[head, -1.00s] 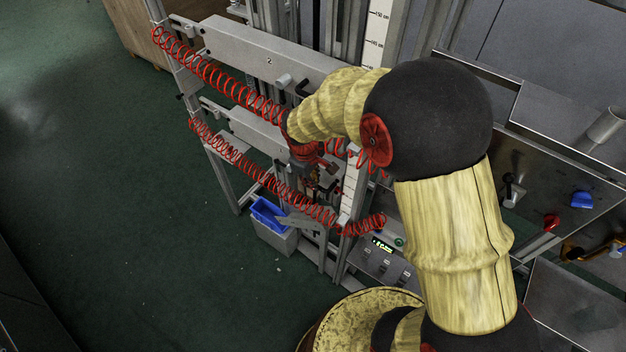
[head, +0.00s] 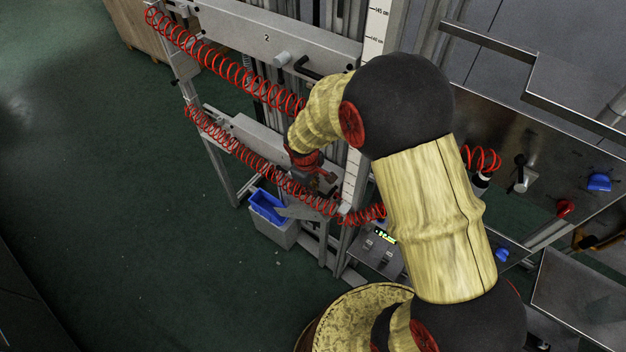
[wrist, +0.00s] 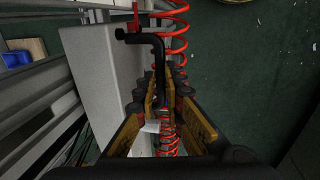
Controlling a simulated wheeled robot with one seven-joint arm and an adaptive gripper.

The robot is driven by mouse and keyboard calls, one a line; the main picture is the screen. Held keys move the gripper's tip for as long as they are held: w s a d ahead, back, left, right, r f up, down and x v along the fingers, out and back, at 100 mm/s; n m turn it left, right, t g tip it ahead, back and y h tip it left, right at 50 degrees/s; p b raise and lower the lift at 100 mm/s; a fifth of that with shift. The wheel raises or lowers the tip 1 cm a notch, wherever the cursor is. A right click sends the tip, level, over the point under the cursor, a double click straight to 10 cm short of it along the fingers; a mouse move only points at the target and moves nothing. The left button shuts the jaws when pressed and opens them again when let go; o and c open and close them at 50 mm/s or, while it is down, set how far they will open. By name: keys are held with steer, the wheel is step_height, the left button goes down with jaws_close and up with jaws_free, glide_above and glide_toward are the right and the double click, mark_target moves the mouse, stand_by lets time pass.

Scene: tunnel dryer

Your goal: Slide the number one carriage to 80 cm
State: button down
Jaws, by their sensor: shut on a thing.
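The lower carriage (head: 262,138), a grey beam on the upright frame, sits below the upper carriage marked 2 (head: 235,27); its own number is not legible. In the wrist view its pale beam (wrist: 100,80) runs beside my gripper (wrist: 162,88). My gripper is shut on the carriage's black bent handle (wrist: 150,38). In the head view my gripper (head: 318,182) is at the right end of the lower carriage, partly hidden by a red coil. The white height scale (head: 352,175) stands just right of it; the carriage's reading is not legible.
Red coiled hoses (head: 240,150) hang in front of the carriages, close to my gripper. A grey bin with a blue liner (head: 268,208) stands on the floor below. A control panel (head: 378,245) is low at the right. Open green floor lies left.

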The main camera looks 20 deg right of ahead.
step_height(320, 180, down, 6)
steer(key=b, duration=0.2)
steer(key=shift+s, duration=0.2)
steer(key=c, duration=2.1)
jaws_free()
steer(key=shift+w+f, duration=0.1)
steer(key=shift+c, duration=0.2)
steer(key=shift+o, duration=1.3)
steer(key=shift+w, duration=0.1)
steer(key=shift+r, duration=0.3)
step_height(320, 180, up, 12)
steer(key=s+a, duration=0.1)
steer(key=shift+s+a+f, duration=0.15)
steer(key=shift+a+f, duration=0.1)
steer(key=shift+a, duration=0.15)
